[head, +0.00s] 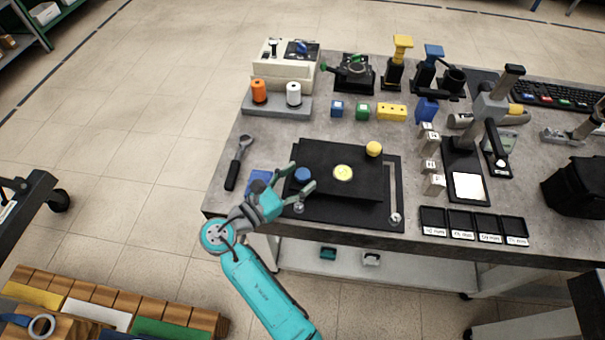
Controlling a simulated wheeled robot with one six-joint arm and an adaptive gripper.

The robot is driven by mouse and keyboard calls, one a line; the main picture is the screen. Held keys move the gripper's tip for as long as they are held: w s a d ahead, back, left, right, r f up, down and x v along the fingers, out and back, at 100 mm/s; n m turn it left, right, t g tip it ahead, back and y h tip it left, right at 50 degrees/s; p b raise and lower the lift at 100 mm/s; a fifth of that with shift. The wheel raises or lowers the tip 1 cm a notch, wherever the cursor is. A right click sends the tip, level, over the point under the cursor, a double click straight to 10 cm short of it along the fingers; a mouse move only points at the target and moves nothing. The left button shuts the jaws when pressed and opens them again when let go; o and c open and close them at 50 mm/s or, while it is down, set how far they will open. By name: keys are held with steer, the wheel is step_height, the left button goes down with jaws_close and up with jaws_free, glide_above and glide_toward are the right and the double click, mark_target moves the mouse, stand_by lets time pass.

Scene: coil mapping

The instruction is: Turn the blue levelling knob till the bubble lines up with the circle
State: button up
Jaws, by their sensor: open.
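The blue levelling knob (302,174) sits at the left front of a black levelling plate (335,158) on the bench. My gripper (301,178) is open, with its fingers spread at either side of the blue knob; I cannot tell whether they touch it. The round yellowish bubble level (343,172) lies near the middle of the plate. The bubble and its circle are too small to make out. A yellow knob (374,149) stands at the plate's right back corner.
A wrench (239,161) lies left of the plate. Blue, green and yellow blocks (391,112) stand behind it. Black trays (475,224) and a black stand with a white pad (467,186) are to the right. Orange and white spools (259,91) stand at the back left.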

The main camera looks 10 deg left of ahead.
steer(key=v, duration=1)
steer(key=shift+s+a, duration=0.1)
steer(key=d+n+t+y, duration=0.1)
steer(key=d+f+n+t+y, duration=0.1)
steer(key=d+y, duration=0.1)
steer(key=shift+s+n, duration=0.15)
steer(key=shift+n, duration=0.15)
steer(key=w+d+y, duration=0.1)
steer(key=w, duration=0.2)
steer(key=w+d+n+t+y, duration=0.1)
steer(key=w+d, duration=0.1)
steer(key=w, duration=0.1)
steer(key=w+d+n+y, duration=0.1)
steer(key=w+d, duration=0.1)
steer(key=w, duration=0.1)
steer(key=shift+w+r, duration=0.2)
steer(key=shift+r, duration=0.15)
steer(key=shift+c, duration=0.2)
steer(key=c, duration=1.1)
